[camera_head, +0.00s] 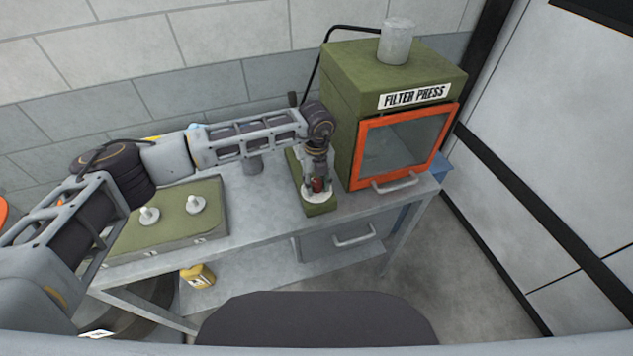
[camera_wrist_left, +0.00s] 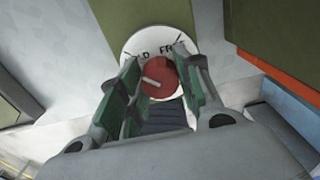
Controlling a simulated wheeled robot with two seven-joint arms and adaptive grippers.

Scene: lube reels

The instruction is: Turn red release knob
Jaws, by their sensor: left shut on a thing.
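The red release knob (camera_head: 318,185) sits on a white round dial on a green base (camera_head: 319,209), on the bench left of the filter press. In the left wrist view the red knob (camera_wrist_left: 160,77) has a pale pointer line, and the white dial (camera_wrist_left: 134,45) around it carries dark lettering, partly hidden. My left gripper (camera_head: 318,178) points down over the dial, its fingers on either side of the knob and shut on it. In the left wrist view the green finger pads of my left gripper (camera_wrist_left: 158,88) flank the knob. My right gripper is not in view.
The green filter press (camera_head: 340,110) with an orange-framed door (camera_head: 407,145) stands close right of the knob. A green box (camera_head: 170,222) with two white knobs is at left on the metal bench (camera_head: 262,222). A yellow container (camera_head: 198,276) sits on the lower shelf.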

